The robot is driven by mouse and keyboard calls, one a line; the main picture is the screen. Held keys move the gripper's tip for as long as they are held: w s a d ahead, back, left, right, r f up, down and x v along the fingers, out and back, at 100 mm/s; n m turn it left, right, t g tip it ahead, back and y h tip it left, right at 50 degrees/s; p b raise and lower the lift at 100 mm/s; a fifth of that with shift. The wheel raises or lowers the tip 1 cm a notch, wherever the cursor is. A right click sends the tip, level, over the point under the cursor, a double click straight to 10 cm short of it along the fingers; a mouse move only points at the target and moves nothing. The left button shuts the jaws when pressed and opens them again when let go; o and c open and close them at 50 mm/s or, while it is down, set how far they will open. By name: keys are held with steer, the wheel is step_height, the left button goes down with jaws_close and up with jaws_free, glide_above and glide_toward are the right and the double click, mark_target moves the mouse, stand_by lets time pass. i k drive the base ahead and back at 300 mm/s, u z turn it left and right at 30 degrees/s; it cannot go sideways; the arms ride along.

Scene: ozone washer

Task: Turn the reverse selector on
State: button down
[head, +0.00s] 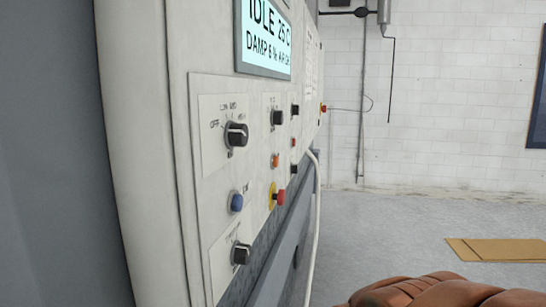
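The washer's control panel (207,185) fills the left half of the head view, seen at a steep angle. It carries several black controls. A large black rotary knob (236,135) has a dial with "OFF" at its left. Another black knob (241,254) sits low on the panel. Smaller black controls sit further along: an upper one (277,117), a farther one (295,109) and a lower one (294,169). Their labels are too small to read, so I cannot tell which is the reverse selector or its setting.
The panel also has a blue button (236,202), an orange button (276,160) and a red button on yellow (280,197). A display (265,38) reads "IDLE". A white hose (316,220) hangs alongside. Floor beyond is mostly clear.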

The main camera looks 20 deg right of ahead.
mark_target(295, 168)
steer(key=u, duration=2.2)
steer(key=k, duration=1.2)
steer(key=z, duration=1.25)
